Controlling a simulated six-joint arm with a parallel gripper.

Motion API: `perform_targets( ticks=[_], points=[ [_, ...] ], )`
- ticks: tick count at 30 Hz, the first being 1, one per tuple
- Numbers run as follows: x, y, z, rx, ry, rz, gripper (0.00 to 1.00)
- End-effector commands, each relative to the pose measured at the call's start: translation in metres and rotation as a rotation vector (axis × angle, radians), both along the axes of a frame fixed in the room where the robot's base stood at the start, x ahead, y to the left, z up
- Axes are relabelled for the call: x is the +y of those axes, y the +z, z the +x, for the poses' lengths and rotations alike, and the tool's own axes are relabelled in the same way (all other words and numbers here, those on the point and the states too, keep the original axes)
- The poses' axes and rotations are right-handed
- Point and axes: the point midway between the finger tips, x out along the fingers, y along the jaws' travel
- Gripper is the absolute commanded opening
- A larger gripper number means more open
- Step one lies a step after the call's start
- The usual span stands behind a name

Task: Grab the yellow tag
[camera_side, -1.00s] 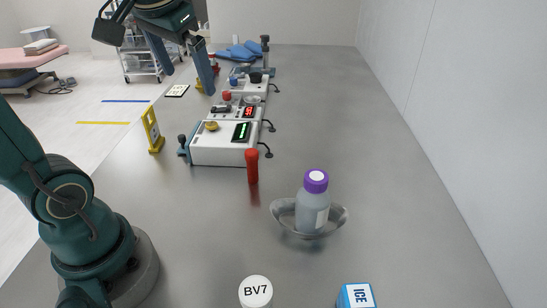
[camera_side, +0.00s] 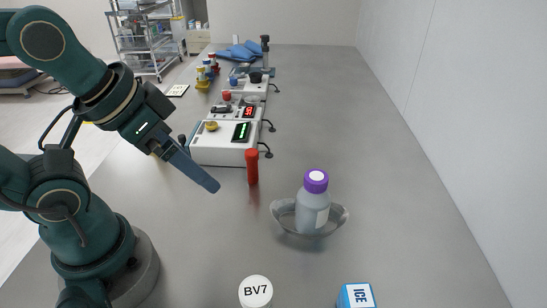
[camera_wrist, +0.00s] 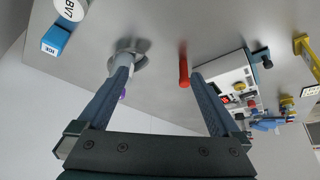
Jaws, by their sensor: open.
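The yellow tag (camera_wrist: 303,46) stands upright on the grey table and shows at the right edge of the wrist view, partly cut off by the frame. In the side view it is mostly hidden behind my arm. My gripper (camera_side: 211,186) is open and empty above the table, in front of the white device and left of the red upright cylinder. In the wrist view, my gripper (camera_wrist: 161,70) has its two fingers spread wide, and the tag lies well outside them to the right.
A red cylinder (camera_side: 252,168) stands by the white device (camera_side: 222,148). A purple-capped bottle (camera_side: 312,213) sits in a grey dish (camera_side: 340,218). A BV7 jar (camera_side: 256,292) and an ICE box (camera_side: 357,296) are at the front. The table's right side is clear.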

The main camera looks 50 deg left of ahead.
Motion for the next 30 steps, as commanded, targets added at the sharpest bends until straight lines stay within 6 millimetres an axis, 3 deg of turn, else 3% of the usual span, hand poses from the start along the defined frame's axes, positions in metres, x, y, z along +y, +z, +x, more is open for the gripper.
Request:
perform_targets(
  ticks=[8,14,22,30],
  points=[
    [0.004,0.003,0.005,0.009,0.042,-0.009,1.00],
    [0.035,0.015,0.037,0.069,0.347,-0.076,1.00],
    [0.118,0.017,0.088,0.143,0.956,-0.204,1.00],
    [0.224,-0.016,0.105,0.176,1.576,-0.314,1.00]
  ],
)
